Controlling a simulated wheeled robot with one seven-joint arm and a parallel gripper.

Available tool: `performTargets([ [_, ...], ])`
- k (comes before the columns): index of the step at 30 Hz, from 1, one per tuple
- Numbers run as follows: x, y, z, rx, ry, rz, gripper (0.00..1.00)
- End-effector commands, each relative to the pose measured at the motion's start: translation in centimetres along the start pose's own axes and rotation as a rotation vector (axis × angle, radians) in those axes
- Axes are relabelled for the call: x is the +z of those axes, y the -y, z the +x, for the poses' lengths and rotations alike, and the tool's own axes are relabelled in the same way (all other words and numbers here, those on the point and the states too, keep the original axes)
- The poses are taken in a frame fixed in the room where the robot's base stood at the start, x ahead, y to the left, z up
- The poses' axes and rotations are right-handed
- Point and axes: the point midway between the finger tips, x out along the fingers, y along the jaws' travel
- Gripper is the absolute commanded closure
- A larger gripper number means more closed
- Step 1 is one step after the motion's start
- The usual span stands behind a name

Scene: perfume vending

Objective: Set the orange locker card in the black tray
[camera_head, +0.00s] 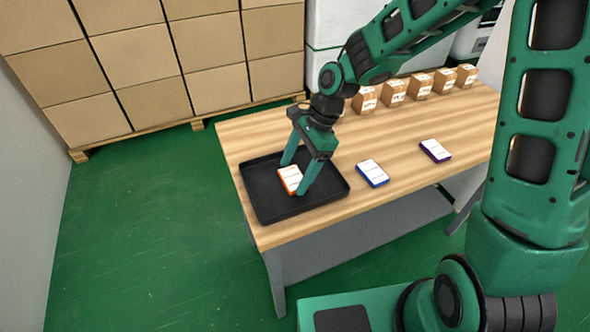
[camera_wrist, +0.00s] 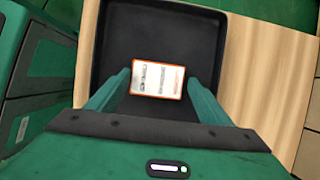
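The orange locker card (camera_head: 290,179), white-faced with an orange rim, lies in the black tray (camera_head: 262,209) on the left end of the table. In the wrist view the card (camera_wrist: 157,79) lies flat on the floor of the tray (camera_wrist: 110,35). My gripper (camera_head: 294,178) is over the tray with its fingers apart, one on each side of the card. In the wrist view gaps show between the card and both fingers of my gripper (camera_wrist: 158,84), so it is open and holds nothing.
A blue-edged card (camera_head: 372,173) and a purple-edged card (camera_head: 435,150) lie on the wooden table (camera_head: 330,205) right of the tray. Several small brown boxes (camera_head: 394,92) stand along the table's back edge. Large stacked cartons (camera_head: 140,60) stand behind the table.

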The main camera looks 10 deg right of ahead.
Motion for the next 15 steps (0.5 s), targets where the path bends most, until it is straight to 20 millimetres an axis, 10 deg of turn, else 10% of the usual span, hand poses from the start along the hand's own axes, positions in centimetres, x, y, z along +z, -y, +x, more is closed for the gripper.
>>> performTargets([
  [15,-0.1,-1.0,-0.2,0.024,-0.004,0.012,0.15],
])
